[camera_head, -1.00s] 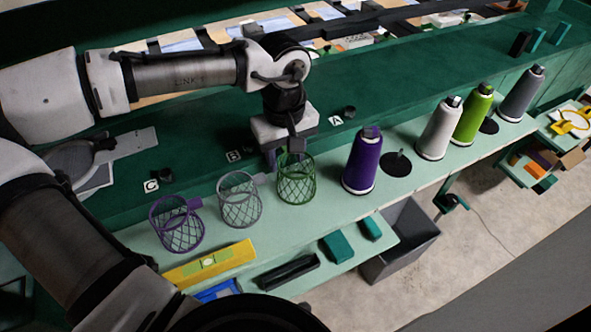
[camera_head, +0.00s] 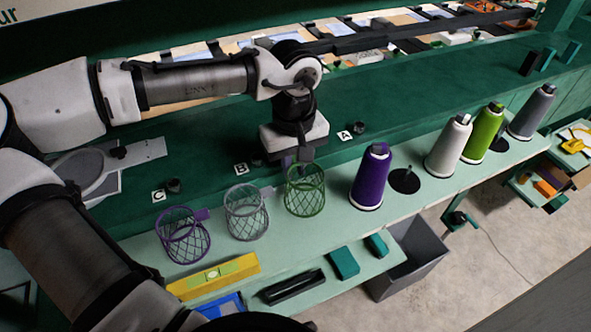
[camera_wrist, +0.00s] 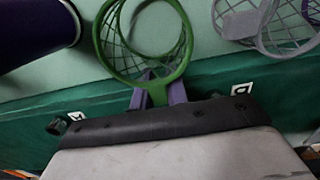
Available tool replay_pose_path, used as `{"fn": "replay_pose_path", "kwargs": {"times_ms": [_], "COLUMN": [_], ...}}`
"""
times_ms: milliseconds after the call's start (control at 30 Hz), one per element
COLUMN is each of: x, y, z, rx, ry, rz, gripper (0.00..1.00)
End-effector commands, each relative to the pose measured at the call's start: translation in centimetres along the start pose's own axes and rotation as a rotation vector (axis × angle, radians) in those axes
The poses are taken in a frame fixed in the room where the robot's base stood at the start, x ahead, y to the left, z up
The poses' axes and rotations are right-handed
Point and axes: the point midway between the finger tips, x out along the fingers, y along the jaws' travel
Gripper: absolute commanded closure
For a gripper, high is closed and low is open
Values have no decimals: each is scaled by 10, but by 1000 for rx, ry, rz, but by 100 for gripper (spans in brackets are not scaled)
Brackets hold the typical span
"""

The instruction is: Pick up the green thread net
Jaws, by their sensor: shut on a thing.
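The green thread net (camera_head: 305,190) is an open wire basket at the right end of a row of nets on the pale green shelf. My gripper (camera_head: 304,157) is above its back rim. In the wrist view my gripper (camera_wrist: 158,95) has its purple-grey fingers shut on the tab of the green net (camera_wrist: 144,45). Whether the net's bottom touches the shelf I cannot tell.
A grey net (camera_head: 246,212) and a purple net (camera_head: 183,236) stand to the left. A purple spool (camera_head: 370,177) stands close to the right, with white, green and grey spools beyond. A yellow level (camera_head: 213,277) lies on the lower front ledge.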

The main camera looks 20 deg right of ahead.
Motion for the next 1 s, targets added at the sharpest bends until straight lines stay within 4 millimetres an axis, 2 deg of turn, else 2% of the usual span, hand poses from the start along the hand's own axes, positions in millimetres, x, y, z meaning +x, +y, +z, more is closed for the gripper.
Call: {"fn": "replay_pose_path", "kwargs": {"times_ms": [200,367,700,800,1000], "x": [-24,-20,-20,-22,-23], "y": [0,0,-1,0,0], "z": [-1,37,133,152,175], "rx": [-2,6,7,5,2], "ry": [1,1,3,4,1], "rz": [3,1,-1,-1,0], "gripper": [100,100,100,100,100]}}
